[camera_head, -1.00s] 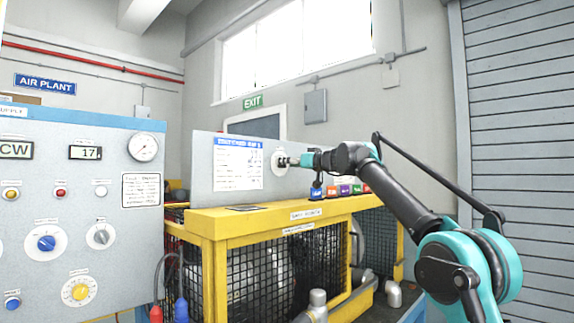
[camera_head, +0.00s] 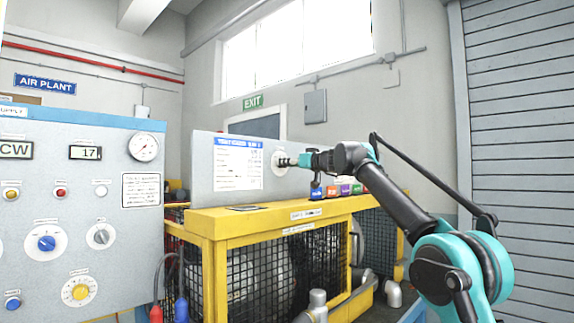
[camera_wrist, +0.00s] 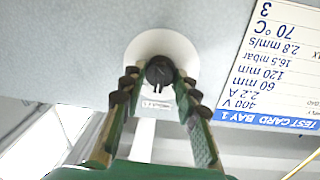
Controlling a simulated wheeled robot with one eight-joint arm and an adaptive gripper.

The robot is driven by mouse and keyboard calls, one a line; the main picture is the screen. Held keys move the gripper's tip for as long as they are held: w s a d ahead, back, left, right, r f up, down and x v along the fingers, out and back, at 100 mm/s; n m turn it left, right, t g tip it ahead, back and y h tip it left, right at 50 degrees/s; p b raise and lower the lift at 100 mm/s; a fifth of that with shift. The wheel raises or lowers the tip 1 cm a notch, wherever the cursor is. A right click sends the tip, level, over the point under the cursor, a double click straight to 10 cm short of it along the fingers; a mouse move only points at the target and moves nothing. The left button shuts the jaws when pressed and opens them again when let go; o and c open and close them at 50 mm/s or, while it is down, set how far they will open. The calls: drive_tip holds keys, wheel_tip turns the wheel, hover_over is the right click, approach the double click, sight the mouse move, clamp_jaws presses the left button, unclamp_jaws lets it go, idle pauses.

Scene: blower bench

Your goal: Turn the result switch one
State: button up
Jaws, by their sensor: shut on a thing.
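The result switch is a dark round knob (camera_wrist: 159,71) on a white disc (camera_wrist: 160,45) on the grey upright panel (camera_head: 203,165). The disc also shows in the head view (camera_head: 279,163), where the knob is hidden by my gripper (camera_head: 290,161). In the wrist view my gripper (camera_wrist: 160,86) has one finger on each side of the knob and is shut on it. A small label on the panel beside the disc is too blurred to read.
A test card (camera_head: 238,164) is fixed to the panel left of the switch. Several coloured blocks (camera_head: 338,190) stand on the yellow bench frame (camera_head: 250,217) below my arm. A grey control cabinet (camera_head: 80,230) with knobs and a gauge stands at left.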

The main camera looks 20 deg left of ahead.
drive_tip(key=shift+m+g, duration=0.4)
drive_tip(key=shift+m, duration=3.9)
drive_tip(key=o, duration=1.2)
drive_tip(key=shift+c, duration=0.2)
drive_tip(key=shift+d, duration=0.15)
drive_tip(key=v, duration=1.1)
drive_tip(key=shift+s+d+r, duration=0.15)
drive_tip(key=shift+s+d, duration=0.05)
drive_tip(key=shift+d, duration=0.1)
